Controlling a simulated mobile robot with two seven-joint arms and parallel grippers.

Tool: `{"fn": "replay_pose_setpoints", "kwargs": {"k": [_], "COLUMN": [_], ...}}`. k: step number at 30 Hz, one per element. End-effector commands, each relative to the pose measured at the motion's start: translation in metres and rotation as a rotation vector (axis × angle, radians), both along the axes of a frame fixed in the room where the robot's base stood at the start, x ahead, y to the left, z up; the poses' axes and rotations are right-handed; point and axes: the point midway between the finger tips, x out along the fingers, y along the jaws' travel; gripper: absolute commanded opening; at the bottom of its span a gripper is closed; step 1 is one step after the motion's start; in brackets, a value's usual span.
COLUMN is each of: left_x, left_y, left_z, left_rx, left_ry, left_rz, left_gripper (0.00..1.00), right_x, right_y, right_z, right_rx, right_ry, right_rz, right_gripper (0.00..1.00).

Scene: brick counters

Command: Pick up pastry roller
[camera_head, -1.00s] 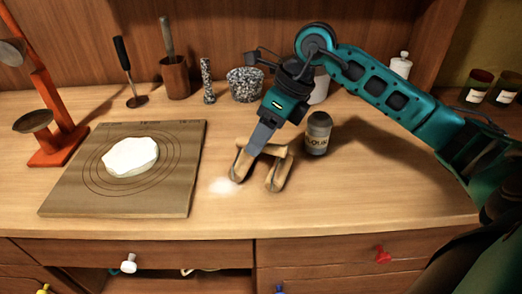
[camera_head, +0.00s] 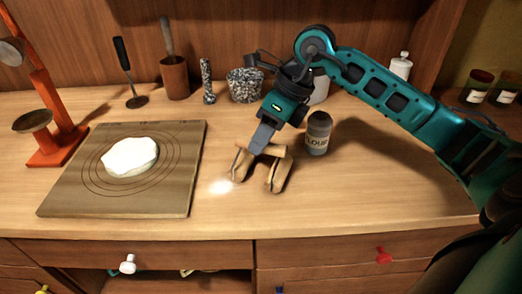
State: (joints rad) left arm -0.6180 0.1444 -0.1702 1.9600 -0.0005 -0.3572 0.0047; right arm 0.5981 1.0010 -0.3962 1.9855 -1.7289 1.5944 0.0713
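The pastry roller (camera_head: 278,174) is a small wooden tool with a bridge-like handle and two downward ends. It is on or just above the counter, right of the pastry board. My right gripper (camera_head: 261,140) comes down from above, its grey fingers at the roller's handle. The fingers look shut on the handle, though the far finger is hidden. My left gripper is not in view.
A flour jar (camera_head: 318,134) stands close to the right of the roller. The pastry board (camera_head: 70,195) with white dough (camera_head: 130,156) lies to the left. A mortar (camera_head: 245,85) and pestle (camera_head: 208,81) stand behind. The front right counter is clear.

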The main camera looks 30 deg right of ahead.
Motion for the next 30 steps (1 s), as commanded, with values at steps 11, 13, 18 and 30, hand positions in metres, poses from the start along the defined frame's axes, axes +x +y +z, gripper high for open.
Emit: {"fn": "replay_pose_setpoints", "kwargs": {"k": [11, 13, 18, 30], "left_x": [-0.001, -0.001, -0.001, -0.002], "left_y": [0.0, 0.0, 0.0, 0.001], "left_z": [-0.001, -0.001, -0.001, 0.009], "left_rx": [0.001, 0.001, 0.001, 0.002], "left_ry": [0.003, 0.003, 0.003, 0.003], "left_rz": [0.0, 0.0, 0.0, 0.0], "left_gripper": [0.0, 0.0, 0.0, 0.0], "right_x": [0.0, 0.0, 0.0, 0.002], "right_y": [0.0, 0.0, 0.0, 0.0], "right_z": [0.0, 0.0, 0.001, 0.048], "right_rx": [0.0, 0.0, 0.0, 0.001], "right_ry": [0.0, -0.002, -0.002, -0.009], "right_rz": [0.0, -0.001, -0.001, 0.0], "right_gripper": [0.0, 0.0, 0.0, 0.0]}}
